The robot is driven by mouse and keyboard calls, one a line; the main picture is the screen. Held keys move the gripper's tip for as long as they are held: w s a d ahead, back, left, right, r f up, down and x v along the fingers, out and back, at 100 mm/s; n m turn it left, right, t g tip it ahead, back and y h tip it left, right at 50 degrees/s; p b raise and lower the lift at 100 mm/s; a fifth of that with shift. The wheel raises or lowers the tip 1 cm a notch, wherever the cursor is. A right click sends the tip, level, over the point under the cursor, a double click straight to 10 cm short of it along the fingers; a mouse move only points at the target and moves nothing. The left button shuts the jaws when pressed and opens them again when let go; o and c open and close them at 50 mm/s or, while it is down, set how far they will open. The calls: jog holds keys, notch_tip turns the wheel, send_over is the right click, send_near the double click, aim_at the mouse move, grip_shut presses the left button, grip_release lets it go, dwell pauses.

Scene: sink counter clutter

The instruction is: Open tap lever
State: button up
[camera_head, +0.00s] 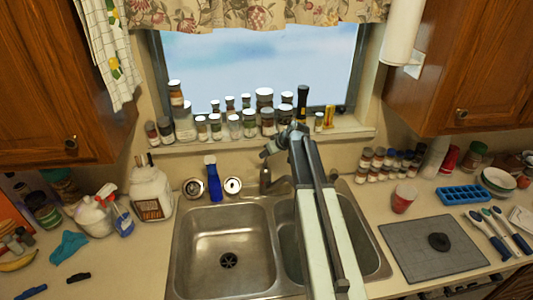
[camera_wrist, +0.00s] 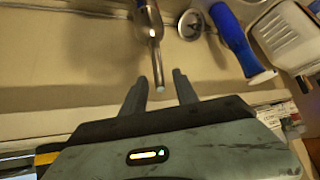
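The metal tap stands behind the double sink, and its upright part (camera_head: 265,178) shows just below my gripper (camera_head: 272,146) in the head view. In the wrist view the tap lever (camera_wrist: 154,35) is a thin metal rod hanging from the top edge. My gripper (camera_wrist: 160,77) is open there, its two dark fingers spread apart. The rod's tip appears between the fingertips, with a gap on both sides. I cannot tell whether it is at the same depth as the fingers. My arm hides part of the right basin and the spout's end.
A blue bottle (camera_head: 214,182) stands left of the tap and also shows in the wrist view (camera_wrist: 232,38). A white jug (camera_head: 151,192) is farther left. Several spice jars (camera_head: 264,98) line the sill behind my gripper. A red cup (camera_head: 403,198) stands right of the sink.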

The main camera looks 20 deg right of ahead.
jog(key=p+v, duration=0.4)
jog(key=v, duration=0.3)
jog(key=s+a+f+m+g+h+b, duration=0.1)
jog(key=s+a+f+g+b, duration=0.2)
jog(key=s+a+f+b, duration=0.5)
jog(key=s+a+f+m+g+h+b, duration=0.2)
jog(key=s+a+f+g+b, duration=0.2)
jog(key=s+a+f+b, duration=0.5)
jog(key=s+f, duration=0.7)
jog(key=s, duration=0.1)
jog(key=shift+g+b, duration=0.3)
